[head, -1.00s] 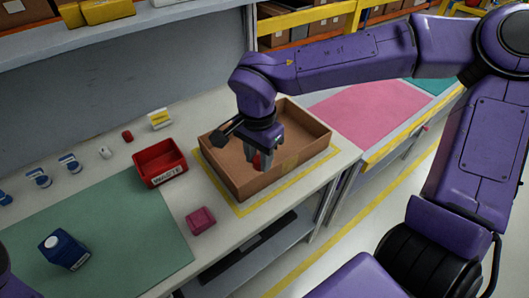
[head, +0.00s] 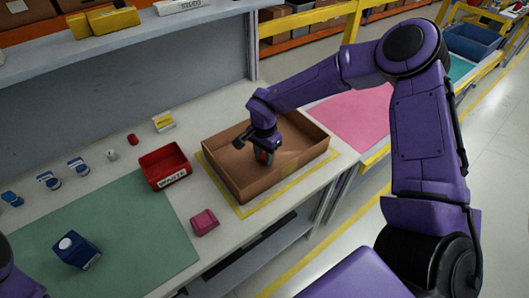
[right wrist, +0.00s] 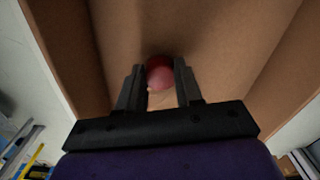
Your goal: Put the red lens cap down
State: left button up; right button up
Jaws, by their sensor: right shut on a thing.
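The red lens cap (right wrist: 159,73) is a small round red piece between the fingers of my right gripper (right wrist: 159,88) in the right wrist view. The fingers are shut on its two sides. In the head view my right gripper (head: 265,156) points down inside the open brown cardboard box (head: 226,178), and a little red shows at the fingertips. The bare box floor lies beneath the cap; I cannot tell whether the cap touches it. My left gripper is out of view.
The box stands within a yellow outline (head: 243,211). Left of it are a red waste bin (head: 163,167) and a pink block (head: 204,222). A dark blue carton (head: 76,250) stands on the green mat (head: 130,232). The box's raised walls surround my right gripper.

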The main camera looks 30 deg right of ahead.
aim_at(264, 157)
jog(key=shift+f, duration=0.45)
jog(key=o, duration=1)
jog(key=shift+r, duration=0.1)
notch_tip(264, 157, up, 13)
jog(key=b, duration=0.1)
jog(key=shift+b, duration=0.35)
